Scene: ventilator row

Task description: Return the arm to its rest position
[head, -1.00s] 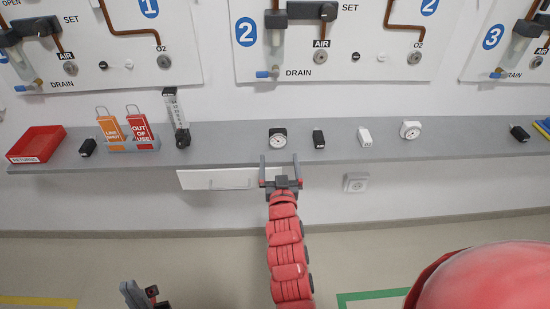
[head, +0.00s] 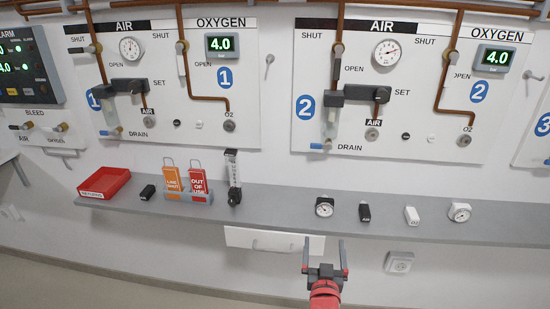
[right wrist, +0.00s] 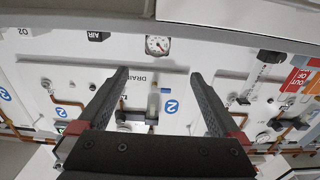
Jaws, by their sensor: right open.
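My right gripper (head: 325,250) is at the bottom of the head view, fingers spread and pointing to the shelf, with nothing between them. It appears below the shelf's front edge, by the right end of a white drawer front (head: 262,239). In the right wrist view its two dark fingers (right wrist: 160,77) are apart and empty. A round gauge (head: 324,207) stands on the grey shelf (head: 285,203) beyond the fingertips; it also shows in the right wrist view (right wrist: 157,46). My left gripper is out of both views.
Wall panels (head: 390,140) rise behind. A wall socket (head: 398,262) is right of my gripper.

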